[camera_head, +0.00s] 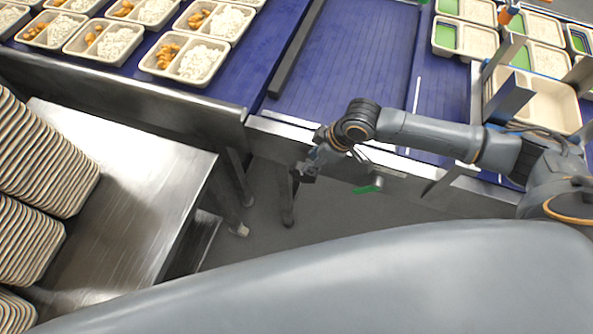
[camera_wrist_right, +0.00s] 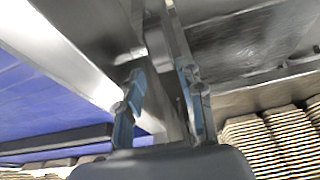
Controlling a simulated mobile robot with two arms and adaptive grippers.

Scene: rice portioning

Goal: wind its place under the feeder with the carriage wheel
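My right gripper (camera_head: 310,164) hangs in front of the conveyor's near edge, fingers angled down and left. In the right wrist view its two blue fingers (camera_wrist_right: 160,82) stand apart, with nothing visibly held between them. A grey metal bar lies beyond the fingertips. A green handle (camera_head: 368,188) on a small metal fitting sits below the conveyor edge, right of the gripper and apart from it. I cannot make out a carriage wheel for certain. A metal frame with blue parts (camera_head: 512,95) stands over trays at the right; I cannot tell whether it is the feeder. My left gripper is out of view.
The blue conveyor (camera_head: 350,60) has a bare stretch in the middle. Filled trays (camera_head: 160,72) with rice and orange food stand upper left; partly green trays (camera_head: 433,38) stand upper right. A steel table (camera_head: 150,180) and tray stacks (camera_head: 35,165) occupy the left. Floor shows below the gripper.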

